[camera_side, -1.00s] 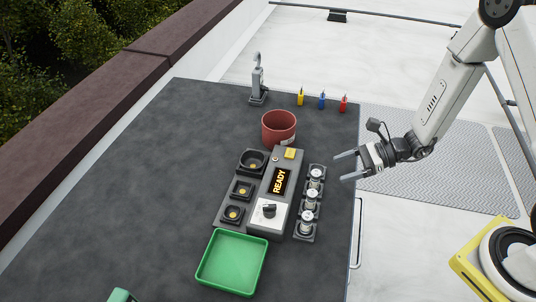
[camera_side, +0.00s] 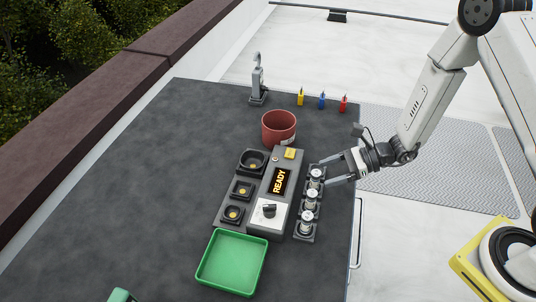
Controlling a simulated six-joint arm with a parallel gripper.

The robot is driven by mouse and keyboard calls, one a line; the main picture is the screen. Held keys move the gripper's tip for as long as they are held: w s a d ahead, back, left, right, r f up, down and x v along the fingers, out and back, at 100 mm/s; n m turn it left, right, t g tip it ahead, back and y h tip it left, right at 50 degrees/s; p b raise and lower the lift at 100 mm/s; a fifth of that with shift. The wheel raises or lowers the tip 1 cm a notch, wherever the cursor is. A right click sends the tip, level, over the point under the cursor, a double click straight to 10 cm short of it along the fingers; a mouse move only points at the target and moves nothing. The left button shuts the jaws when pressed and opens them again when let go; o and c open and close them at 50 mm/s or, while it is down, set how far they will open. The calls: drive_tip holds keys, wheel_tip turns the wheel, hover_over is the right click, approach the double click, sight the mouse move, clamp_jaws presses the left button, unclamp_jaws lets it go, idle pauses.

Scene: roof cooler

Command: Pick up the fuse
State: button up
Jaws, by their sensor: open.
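Three small cylinders, which look like fuses, stand upright in a black holder (camera_side: 299,239) right of the grey console. The far one (camera_side: 316,178) is close to my gripper, the middle one (camera_side: 311,197) and the near one (camera_side: 307,222) stand in front of it. My gripper (camera_side: 328,172) is open, its two fingers pointing left at the far cylinder. I cannot tell whether the fingers are around it or still beside it.
The grey console (camera_side: 257,222) shows READY, with black sockets (camera_side: 242,190) on its left. A red pot (camera_side: 278,127) stands behind, a green tray (camera_side: 231,262) in front. Yellow (camera_side: 300,97), blue (camera_side: 322,101) and red (camera_side: 343,103) items stand at the back. The tabletop's left is clear.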

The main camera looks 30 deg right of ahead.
sight(316, 176)
drive_tip(key=shift+x, duration=2)
clamp_jaws()
